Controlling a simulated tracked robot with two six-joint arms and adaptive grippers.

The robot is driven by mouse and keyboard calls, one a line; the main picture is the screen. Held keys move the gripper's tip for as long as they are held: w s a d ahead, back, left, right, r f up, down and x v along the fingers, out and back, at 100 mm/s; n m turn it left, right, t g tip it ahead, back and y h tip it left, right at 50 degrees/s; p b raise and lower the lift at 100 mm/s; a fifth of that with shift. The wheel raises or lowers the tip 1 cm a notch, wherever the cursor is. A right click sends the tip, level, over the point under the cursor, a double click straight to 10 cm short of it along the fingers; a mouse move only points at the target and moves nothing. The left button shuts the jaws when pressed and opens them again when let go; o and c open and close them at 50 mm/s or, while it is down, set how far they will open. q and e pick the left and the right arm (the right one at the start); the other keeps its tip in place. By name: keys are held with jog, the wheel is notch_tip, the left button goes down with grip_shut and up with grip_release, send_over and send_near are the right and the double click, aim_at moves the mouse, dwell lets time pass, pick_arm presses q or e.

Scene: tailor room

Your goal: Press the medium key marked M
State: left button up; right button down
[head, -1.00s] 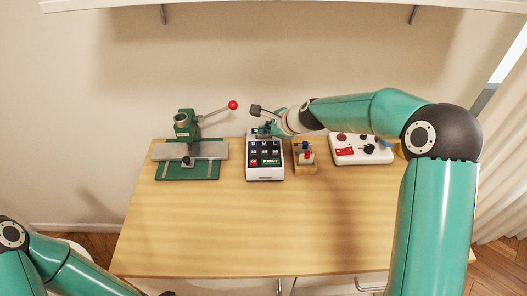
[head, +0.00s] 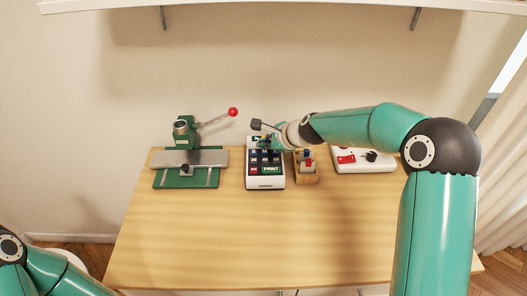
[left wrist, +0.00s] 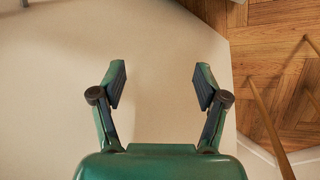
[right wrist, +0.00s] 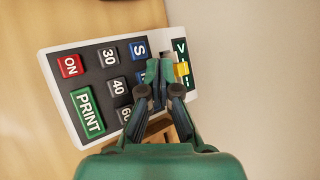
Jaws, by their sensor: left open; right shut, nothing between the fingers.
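A white label keypad (head: 265,185) with a dark panel stands on the table, in the middle of the head view. In the right wrist view the keypad (right wrist: 58,92) shows ON, PRINT, 30, 40 and 60 keys and a blue S key (right wrist: 139,48). A blue key (right wrist: 141,76) beside S is partly covered by my fingers; its letter is hidden. My right gripper (right wrist: 159,72) is shut and empty, with its tips over the keypad's blue key row; contact cannot be told. It also shows in the head view (head: 264,143). My left gripper (left wrist: 160,85) is open and empty, away from the table.
A green press (head: 187,160) with a red-ball lever stands left of the keypad. A wooden block (head: 307,178) with blue and red parts stands close on its right. A white box (head: 345,167) with knobs is farther right. The front of the table is clear.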

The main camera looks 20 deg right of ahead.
aim_at(266, 153)
jog(key=shift+f, duration=0.15)
dwell(0.6)
jog(key=shift+f+b, duration=0.25)
jog(key=shift+b, duration=0.1)
jog(key=shift+s+f+b, duration=0.1)
jog(key=shift+f+b, duration=0.3)
jog(key=shift+f, duration=0.05)
dwell(0.5)
jog(key=shift+r, duration=0.1)
jog(key=shift+r+p, duration=0.8)
jog(key=shift+p, duration=0.15)
notch_tip(266, 153, up, 5)
jog(key=p, duration=0.5)
dwell(0.7)
